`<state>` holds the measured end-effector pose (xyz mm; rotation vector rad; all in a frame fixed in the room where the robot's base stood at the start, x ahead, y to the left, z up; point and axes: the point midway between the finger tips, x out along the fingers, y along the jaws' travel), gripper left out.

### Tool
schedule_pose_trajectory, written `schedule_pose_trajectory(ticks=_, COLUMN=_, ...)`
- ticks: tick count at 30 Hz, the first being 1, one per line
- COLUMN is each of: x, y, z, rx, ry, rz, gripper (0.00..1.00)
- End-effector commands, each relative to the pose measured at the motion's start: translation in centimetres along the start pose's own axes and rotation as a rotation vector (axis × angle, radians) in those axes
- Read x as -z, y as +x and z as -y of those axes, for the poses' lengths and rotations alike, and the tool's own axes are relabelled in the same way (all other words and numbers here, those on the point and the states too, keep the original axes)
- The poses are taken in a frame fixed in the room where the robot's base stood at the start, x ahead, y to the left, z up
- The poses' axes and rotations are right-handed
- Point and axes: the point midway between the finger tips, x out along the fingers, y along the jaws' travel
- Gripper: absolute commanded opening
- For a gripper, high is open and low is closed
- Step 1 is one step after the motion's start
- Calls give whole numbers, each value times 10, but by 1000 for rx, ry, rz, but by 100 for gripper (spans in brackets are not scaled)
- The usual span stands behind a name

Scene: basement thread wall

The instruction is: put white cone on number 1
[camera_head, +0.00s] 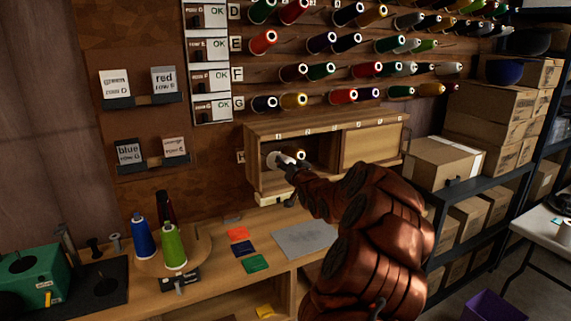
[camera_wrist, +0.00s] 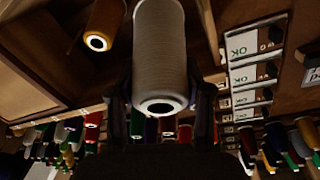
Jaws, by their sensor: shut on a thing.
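The white cone (camera_wrist: 160,50) is between the two fingers of my gripper (camera_wrist: 160,98) in the wrist view, its open ring end toward the camera. In the head view the white cone (camera_head: 273,160) shows at the open left part of a wooden wall cabinet (camera_head: 252,172). My gripper (camera_head: 288,166) is shut on it there, at the cabinet's mouth. Small number tags run along the cabinet's top edge; the leftmost tag (camera_head: 278,135) is above the cone, too small to read. Any peg behind the cone is hidden, so I cannot tell whether it is seated.
An orange-brown cone (camera_wrist: 104,25) is beside the white one inside the cabinet. A sliding panel (camera_head: 368,146) covers the cabinet's right part. Thread cones fill the wall above. Blue (camera_head: 143,238) and green (camera_head: 173,246) cones stand on the bench below. Cardboard boxes (camera_head: 440,162) are at right.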

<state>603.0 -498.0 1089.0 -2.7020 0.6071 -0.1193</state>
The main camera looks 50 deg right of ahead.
Motion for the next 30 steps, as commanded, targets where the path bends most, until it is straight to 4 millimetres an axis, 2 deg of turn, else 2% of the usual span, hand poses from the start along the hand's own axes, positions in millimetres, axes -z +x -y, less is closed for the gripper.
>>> schedule_pose_trajectory(ticks=30, x=-20, y=81, z=4, rx=2, ry=-1, rz=5, gripper=4)
